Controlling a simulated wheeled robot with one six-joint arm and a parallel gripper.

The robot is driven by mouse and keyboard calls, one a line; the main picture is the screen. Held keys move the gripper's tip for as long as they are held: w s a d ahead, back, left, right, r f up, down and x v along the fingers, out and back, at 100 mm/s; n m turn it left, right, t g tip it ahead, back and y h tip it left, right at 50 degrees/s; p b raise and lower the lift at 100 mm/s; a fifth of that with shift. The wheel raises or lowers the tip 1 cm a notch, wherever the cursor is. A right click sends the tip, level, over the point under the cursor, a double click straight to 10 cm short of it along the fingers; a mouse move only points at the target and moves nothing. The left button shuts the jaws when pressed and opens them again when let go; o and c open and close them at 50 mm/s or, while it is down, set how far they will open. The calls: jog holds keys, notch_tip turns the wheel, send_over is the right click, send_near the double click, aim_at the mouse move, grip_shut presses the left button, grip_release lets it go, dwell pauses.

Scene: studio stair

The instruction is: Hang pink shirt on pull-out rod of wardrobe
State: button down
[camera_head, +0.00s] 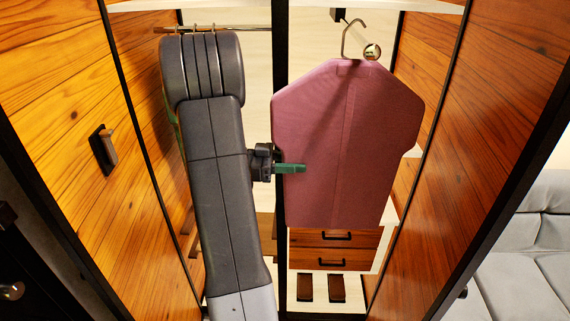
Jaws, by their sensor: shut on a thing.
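The pink shirt (345,140) hangs upright on a hanger in the right half of the open wardrobe. Its metal hook (345,40) curves up beside the pull-out rod (347,22), which ends in a round shiny knob (372,51). In the picture the hook overlaps the rod; I cannot tell whether it rests on it. My gripper (290,169) reaches in from the left and is shut on the shirt's left edge at mid-height. One green finger shows in front of the cloth; the other finger is hidden.
A black upright divider (280,245) stands left of the shirt. Drawers (335,259) with dark handles are below it. A wooden side panel (490,110) bounds the right. A rail with several hooks (258,27) is at the upper left, behind my arm. A grey sofa (530,260) stands outside, right.

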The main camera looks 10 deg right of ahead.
jog(key=shift+s+d+f+b, duration=0.15)
jog(key=shift+d+f+b, duration=0.35)
jog(key=shift+f, duration=0.2)
jog(key=shift+s+d+f+b, duration=0.1)
jog(key=shift+d+f+b, duration=0.35)
jog(key=shift+f, duration=0.25)
jog(key=c, duration=0.9)
grip_release()
jog(key=shift+a, duration=0.15)
